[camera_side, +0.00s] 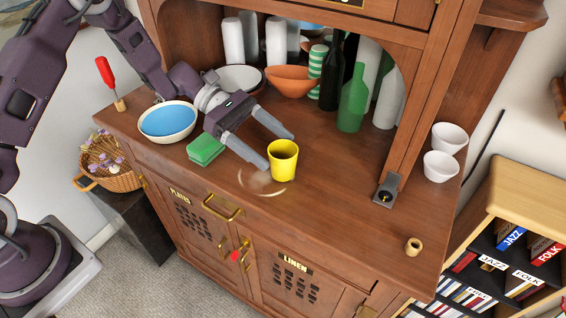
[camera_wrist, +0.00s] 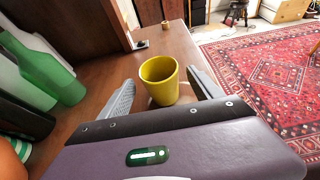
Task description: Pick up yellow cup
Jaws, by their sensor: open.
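The yellow cup (camera_side: 284,160) stands upright on the brown wooden cabinet top, near its front edge. My gripper (camera_side: 279,150) is open and low over the cabinet top, its two fingers pointing toward the cup from the left. In the wrist view the yellow cup (camera_wrist: 159,80) shows its open mouth and lies just ahead of and between the two fingers (camera_wrist: 160,92). I cannot tell whether either finger touches it.
A green sponge (camera_side: 205,149) and a blue-lined bowl (camera_side: 167,121) lie left of my gripper. An orange bowl (camera_side: 292,82), a green bottle (camera_side: 352,103) and a dark bottle (camera_side: 331,78) stand behind. A small wooden ring (camera_side: 413,247) sits at right. The top right of the cup is clear.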

